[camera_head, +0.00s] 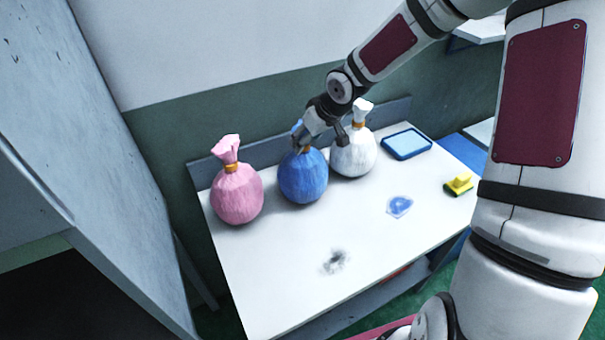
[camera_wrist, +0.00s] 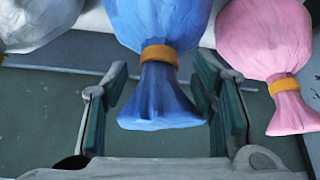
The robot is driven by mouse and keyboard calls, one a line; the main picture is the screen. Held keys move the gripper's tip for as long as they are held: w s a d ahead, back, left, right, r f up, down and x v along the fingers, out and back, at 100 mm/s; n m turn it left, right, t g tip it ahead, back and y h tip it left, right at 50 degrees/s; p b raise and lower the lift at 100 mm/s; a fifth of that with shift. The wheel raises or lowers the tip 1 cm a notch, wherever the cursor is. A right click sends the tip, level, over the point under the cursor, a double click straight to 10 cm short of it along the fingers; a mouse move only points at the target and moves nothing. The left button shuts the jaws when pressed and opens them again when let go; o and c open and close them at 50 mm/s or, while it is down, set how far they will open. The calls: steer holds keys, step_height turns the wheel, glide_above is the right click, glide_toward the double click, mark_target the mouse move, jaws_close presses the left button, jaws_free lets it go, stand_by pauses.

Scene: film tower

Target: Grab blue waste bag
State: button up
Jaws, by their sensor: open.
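The blue waste bag (camera_head: 303,177) stands on the white table between the pink and white bags, its neck tied with an orange band. My gripper (camera_head: 318,140) is at the bag's top, from above and behind. In the wrist view, the blue bag (camera_wrist: 160,85) has its gathered neck between the two open fingers of my gripper (camera_wrist: 163,105). The right finger is very close to the neck; I cannot tell whether it touches. A gap shows at the left finger. In the head view, my gripper partly hides the bag's top.
A pink bag (camera_head: 237,193) stands to the left and a white bag (camera_head: 354,156) close to the right. A blue tray (camera_head: 406,144), a yellow object (camera_head: 459,184) and a blue patch (camera_head: 399,206) lie farther right. The table's (camera_head: 290,270) front is mostly clear, with a dark smudge.

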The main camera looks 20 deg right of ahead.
steer(key=shift+x, duration=1.4)
jaws_close()
steer(key=shift+r, duration=0.15)
